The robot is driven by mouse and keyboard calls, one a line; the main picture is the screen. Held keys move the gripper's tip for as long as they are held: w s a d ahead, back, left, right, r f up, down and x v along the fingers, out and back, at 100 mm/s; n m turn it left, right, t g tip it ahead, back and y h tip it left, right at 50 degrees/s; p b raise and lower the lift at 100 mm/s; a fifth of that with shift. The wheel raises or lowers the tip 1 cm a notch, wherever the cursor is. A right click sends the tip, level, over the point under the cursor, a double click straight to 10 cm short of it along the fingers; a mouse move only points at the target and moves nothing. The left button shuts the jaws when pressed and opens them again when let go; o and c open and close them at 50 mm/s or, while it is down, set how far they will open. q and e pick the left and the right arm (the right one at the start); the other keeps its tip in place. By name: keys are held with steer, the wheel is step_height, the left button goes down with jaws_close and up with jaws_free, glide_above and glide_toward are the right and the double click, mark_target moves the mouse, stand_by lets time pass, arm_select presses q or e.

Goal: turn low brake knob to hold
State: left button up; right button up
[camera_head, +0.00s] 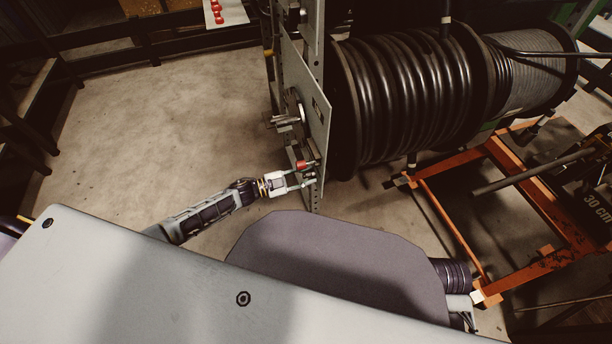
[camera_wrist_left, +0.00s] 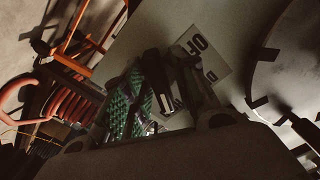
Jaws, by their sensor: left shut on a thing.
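The low brake knob (camera_wrist_left: 157,78) is a dark bar-shaped knob on a grey panel in the left wrist view. A white label (camera_wrist_left: 203,52) beside it shows the letters "OF", partly hidden by a finger. My left gripper (camera_wrist_left: 163,88) has its fingers on both sides of the knob and is shut on it. In the head view my left gripper (camera_head: 304,178) reaches the lower part of the upright panel (camera_head: 318,127). A small red part (camera_head: 303,165) shows at its fingertips. The knob's exact setting cannot be read. My right gripper is not in view.
A large reel of black hose (camera_head: 408,97) stands right behind the panel. A spoked handle (camera_head: 285,120) sticks out above my left gripper. An orange frame (camera_head: 445,225) lies on the floor at the right. The floor (camera_head: 165,110) left of the panel is clear.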

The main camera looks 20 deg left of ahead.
arm_select(q)
steer(key=o, duration=0.7)
steer(key=v, duration=1.2)
stand_by(0.7)
